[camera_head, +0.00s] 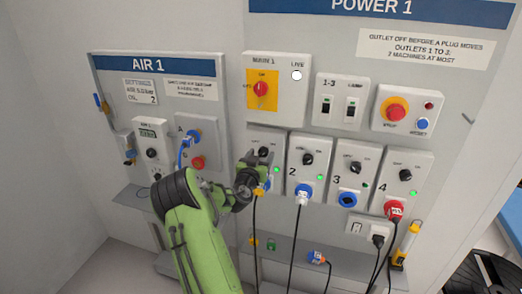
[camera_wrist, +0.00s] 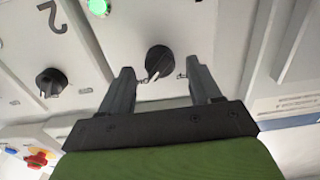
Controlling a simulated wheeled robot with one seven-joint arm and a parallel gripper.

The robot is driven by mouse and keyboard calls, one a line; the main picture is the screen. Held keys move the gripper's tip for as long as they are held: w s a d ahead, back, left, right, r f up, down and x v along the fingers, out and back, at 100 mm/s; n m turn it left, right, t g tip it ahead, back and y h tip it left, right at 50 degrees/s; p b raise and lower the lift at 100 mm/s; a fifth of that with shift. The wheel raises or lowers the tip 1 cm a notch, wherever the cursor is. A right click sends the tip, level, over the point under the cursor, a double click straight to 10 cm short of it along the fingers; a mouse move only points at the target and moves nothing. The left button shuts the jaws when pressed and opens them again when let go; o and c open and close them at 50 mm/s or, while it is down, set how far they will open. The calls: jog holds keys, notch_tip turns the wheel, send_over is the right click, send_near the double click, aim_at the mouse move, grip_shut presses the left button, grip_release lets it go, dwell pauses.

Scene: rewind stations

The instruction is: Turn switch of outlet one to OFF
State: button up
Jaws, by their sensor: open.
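The black rotary switch of outlet one (camera_head: 263,152) sits at the top of the leftmost outlet panel, with a lit green lamp (camera_head: 277,170) below right of it. In the wrist view the switch (camera_wrist: 158,60) lies between and just beyond my two fingertips, apart from both as far as I can see. Its pale pointer mark is visible. My gripper (camera_wrist: 159,76) is open and empty, facing the panel. In the head view my gripper (camera_head: 250,172) is at the panel's lower left and hides part of outlet one and its plug.
The switch of outlet two (camera_head: 308,158) is close by on the right, also at the left in the wrist view (camera_wrist: 51,82). Plugs and hanging cables (camera_head: 303,195) are below the outlets. The AIR 1 panel (camera_head: 155,68) stands left.

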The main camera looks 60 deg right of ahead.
jog(key=shift+w+d, duration=0.15)
jog(key=shift+d, duration=0.4)
jog(key=c, duration=1)
jog(key=shift+c, duration=0.2)
